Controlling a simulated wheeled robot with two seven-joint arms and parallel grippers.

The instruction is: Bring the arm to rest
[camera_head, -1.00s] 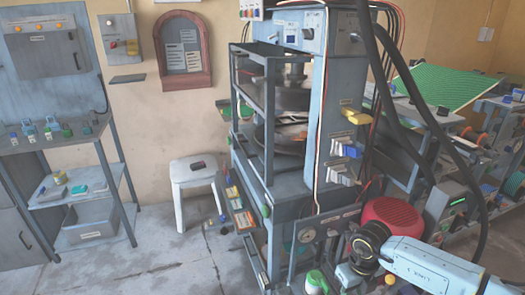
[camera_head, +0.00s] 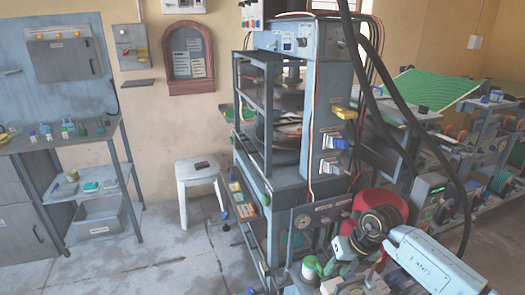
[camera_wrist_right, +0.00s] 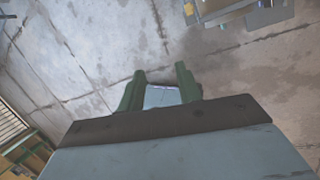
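My right arm comes in from the lower right in the head view. Its dark wrist joint overlaps a red rounded housing (camera_head: 364,201). My right gripper (camera_head: 326,268) is small there, in front of the lower press. In the right wrist view its two green fingers (camera_wrist_right: 160,84) stand apart, with bare floor beyond their tips. A pale blue patch shows between the finger bases; I cannot tell whether it is part of the gripper. No held object is clear. The tall blue-grey plate press (camera_head: 300,185) stands just beyond the gripper. My left gripper is out of view.
A white stool (camera_head: 200,172) stands left of the press. A shelf unit (camera_head: 128,190) with small items is at the far left. Black cables (camera_head: 410,125) hang near my right arm. A green sheet (camera_head: 430,88) lies on machinery at the right.

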